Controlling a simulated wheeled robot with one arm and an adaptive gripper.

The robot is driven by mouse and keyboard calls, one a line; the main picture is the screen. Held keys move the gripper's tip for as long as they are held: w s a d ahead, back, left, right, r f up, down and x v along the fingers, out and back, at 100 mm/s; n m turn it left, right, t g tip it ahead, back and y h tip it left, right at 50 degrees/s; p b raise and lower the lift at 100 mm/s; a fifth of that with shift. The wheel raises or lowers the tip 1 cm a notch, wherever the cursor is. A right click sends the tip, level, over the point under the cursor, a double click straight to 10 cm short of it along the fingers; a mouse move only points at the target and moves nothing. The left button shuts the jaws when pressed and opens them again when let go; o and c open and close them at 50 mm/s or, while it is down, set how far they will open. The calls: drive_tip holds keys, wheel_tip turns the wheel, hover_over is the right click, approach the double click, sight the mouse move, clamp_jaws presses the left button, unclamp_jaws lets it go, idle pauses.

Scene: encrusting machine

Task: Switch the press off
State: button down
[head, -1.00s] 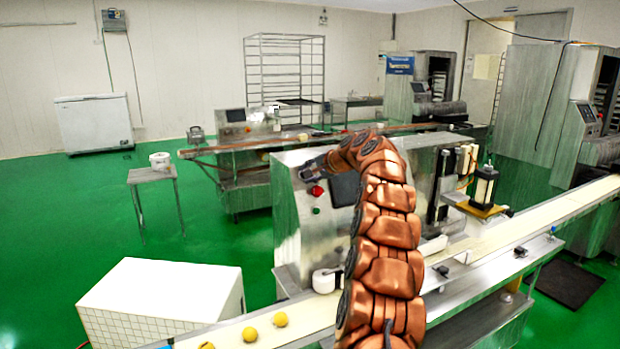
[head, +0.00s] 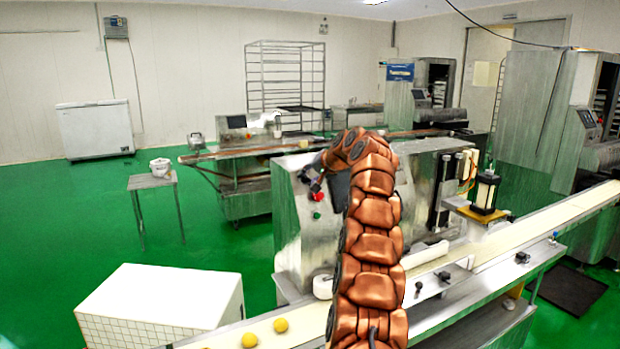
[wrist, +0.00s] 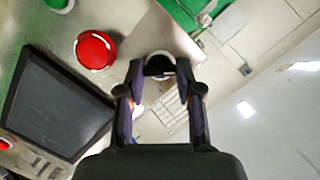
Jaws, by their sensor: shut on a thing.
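The press is the steel machine (head: 420,190) by the conveyor, with a dark screen on its panel, largely behind my arm in the head view; the screen (wrist: 55,105) shows fully in the wrist view. A red button (head: 318,196) sits above a green button (head: 317,215) on the panel. The red button (wrist: 95,50) stands left of my fingertips in the wrist view, apart from them. My gripper (wrist: 160,68) is shut on a small dark round knob (wrist: 159,64) with a pale rim. In the head view my gripper (head: 310,180) is at the panel, just above the red button; the knob is hidden there.
A conveyor belt (head: 540,217) runs in front of the press, with yellow balls (head: 281,325) at its near left end. A white box (head: 160,295) stands at lower left. A small table (head: 152,181) stands on open green floor at left.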

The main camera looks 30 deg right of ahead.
drive_tip(key=shift+f, duration=0.2)
drive_tip(key=c, duration=0.8)
unclamp_jaws()
drive_tip(key=shift+r, duration=0.1)
drive_tip(key=shift+o, duration=0.2)
drive_tip(key=shift+s+r, duration=0.1)
drive_tip(key=shift+r, duration=0.05)
drive_tip(key=shift+v, duration=0.95)
drive_tip(key=shift+s+r, duration=0.2)
drive_tip(key=v, duration=0.9)
drive_tip(key=shift+s, duration=0.1)
